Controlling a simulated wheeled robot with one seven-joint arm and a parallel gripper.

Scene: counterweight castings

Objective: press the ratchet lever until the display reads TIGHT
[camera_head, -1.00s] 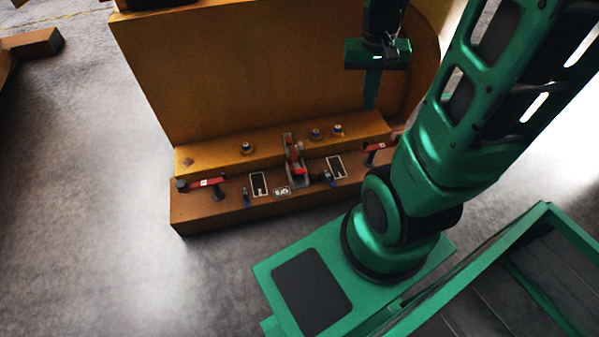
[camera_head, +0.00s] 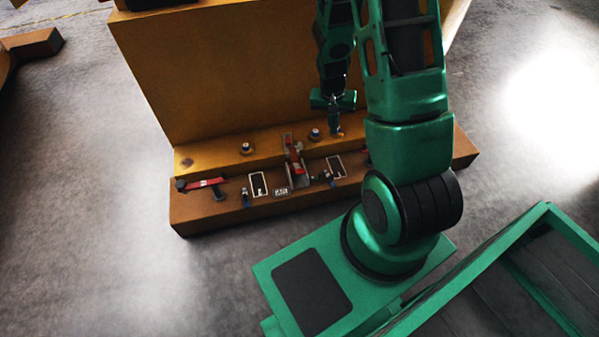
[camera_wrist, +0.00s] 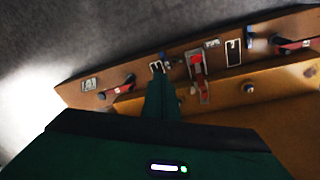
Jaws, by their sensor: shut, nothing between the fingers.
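The ratchet lever (camera_head: 295,159) is a red part on a grey metal bracket at the middle of the orange casting's lower step. It also shows in the wrist view (camera_wrist: 197,62). A small display (camera_head: 282,191) sits on the front ledge just below and left of it; its text is too small to read. In the wrist view the display (camera_wrist: 211,44) is beside the lever. My green gripper (camera_head: 335,124) is shut and empty, pointing down above the ledge, to the right of the lever and apart from it. Its fingers (camera_wrist: 161,92) show in the wrist view.
The tall orange casting wall (camera_head: 220,80) stands behind the step. Red-handled clamps, one at the left (camera_head: 205,183), sit on the ledge. Blue-topped knobs (camera_head: 246,148) and dark framed panels (camera_head: 258,184) flank the lever.

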